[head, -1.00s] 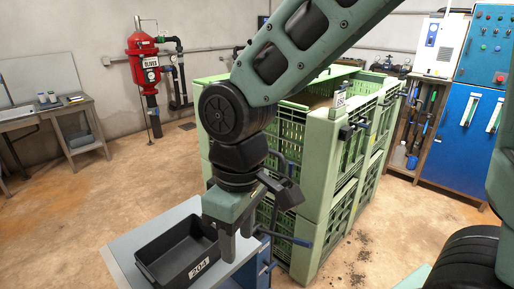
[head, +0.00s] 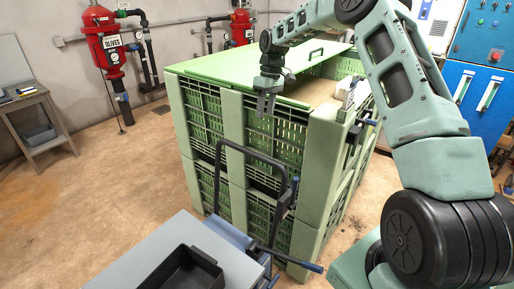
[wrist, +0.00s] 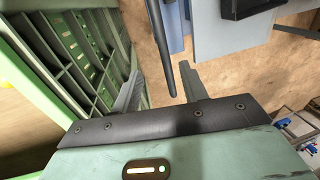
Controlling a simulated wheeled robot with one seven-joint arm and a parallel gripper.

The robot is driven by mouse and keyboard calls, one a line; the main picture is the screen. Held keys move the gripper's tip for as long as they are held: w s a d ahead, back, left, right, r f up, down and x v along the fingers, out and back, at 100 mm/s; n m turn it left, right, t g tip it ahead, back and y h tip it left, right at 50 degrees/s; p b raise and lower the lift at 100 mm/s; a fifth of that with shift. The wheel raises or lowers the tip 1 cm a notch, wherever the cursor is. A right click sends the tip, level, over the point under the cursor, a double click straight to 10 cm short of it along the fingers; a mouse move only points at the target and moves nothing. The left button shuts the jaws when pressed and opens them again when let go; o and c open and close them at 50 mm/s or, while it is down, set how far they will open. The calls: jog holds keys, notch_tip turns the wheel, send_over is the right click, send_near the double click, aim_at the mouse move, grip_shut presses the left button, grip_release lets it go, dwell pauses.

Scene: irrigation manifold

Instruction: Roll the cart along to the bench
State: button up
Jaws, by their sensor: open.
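The cart (head: 215,249) has a grey top and blue parts, and stands at the bottom of the head view with a black tray on it. Its black loop handle (head: 286,190) rises in front of the green crates. My gripper (head: 266,104) is open and empty, pointing down above the handle, near the crate's top edge. In the wrist view, the dark handle bar (wrist: 168,50) runs down the picture between my open fingers (wrist: 160,82); I cannot tell its depth from them. A bench (head: 35,110) stands at the far left, only partly in view.
Large stacked green crates (head: 235,112) stand just beyond the cart. A red filter tank (head: 102,45) stands by the back wall. A blue cabinet (head: 484,85) is at the right. The floor (head: 110,165) between cart and bench is clear.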

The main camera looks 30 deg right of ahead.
jog(key=a+f+p, duration=0.1)
jog(key=f, duration=0.4)
jog(key=a+f+p, duration=0.1)
jog(key=f+p, duration=0.1)
jog(key=f, duration=0.3)
jog(key=s+a+f+p, duration=0.1)
jog(key=f+p, duration=0.1)
jog(key=f, duration=0.4)
jog(key=shift+s, duration=0.1)
jog(key=shift+a, duration=0.1)
grip_shut()
